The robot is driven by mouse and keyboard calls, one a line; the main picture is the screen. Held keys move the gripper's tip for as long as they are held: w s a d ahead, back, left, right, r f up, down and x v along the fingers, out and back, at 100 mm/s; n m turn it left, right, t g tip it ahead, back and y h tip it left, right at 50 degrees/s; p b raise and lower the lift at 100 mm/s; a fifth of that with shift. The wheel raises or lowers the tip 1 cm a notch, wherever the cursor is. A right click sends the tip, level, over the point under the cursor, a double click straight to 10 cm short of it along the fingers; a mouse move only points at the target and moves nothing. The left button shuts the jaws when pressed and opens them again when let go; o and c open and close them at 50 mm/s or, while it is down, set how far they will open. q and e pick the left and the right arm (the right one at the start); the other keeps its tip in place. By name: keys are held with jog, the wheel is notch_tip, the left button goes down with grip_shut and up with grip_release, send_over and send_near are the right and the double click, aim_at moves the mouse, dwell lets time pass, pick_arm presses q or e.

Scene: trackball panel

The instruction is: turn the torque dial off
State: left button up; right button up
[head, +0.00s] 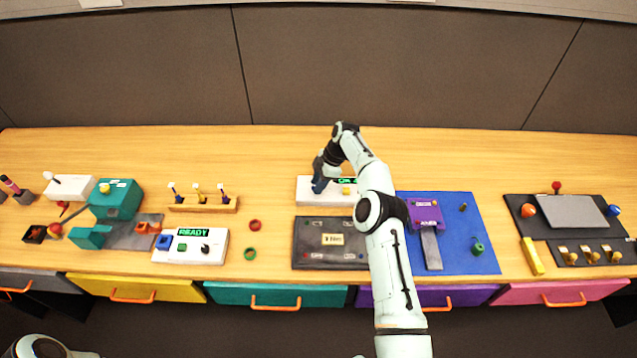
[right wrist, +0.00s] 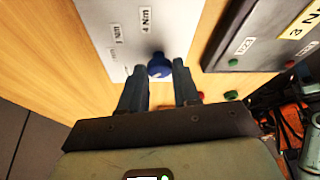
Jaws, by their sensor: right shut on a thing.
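The torque dial (right wrist: 159,68) is a dark blue knob on a white panel (right wrist: 120,20) marked with Nm labels, "4 Nm" being the clearest. In the right wrist view my right gripper (right wrist: 160,76) has one finger on each side of the knob and is shut on it. In the head view the right gripper (head: 319,187) reaches down onto the left part of the white panel (head: 308,197) and mostly hides the dial. A green display (head: 346,181) there reads "ON" and more, partly covered by my arm. The dial's pointing direction cannot be made out. My left gripper is out of view.
A dark panel (head: 305,257) lies just in front of the white one. A blue mat (head: 470,235) with a purple device (head: 424,212) lies right of my right arm. A white box reading "READY" (head: 215,247) stands to the left. Bare wood is free behind the panel.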

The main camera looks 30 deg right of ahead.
dwell(0.4)
jog(key=o, duration=1.1)
jog(key=shift+c, duration=0.2)
jog(key=shift+r, duration=0.15)
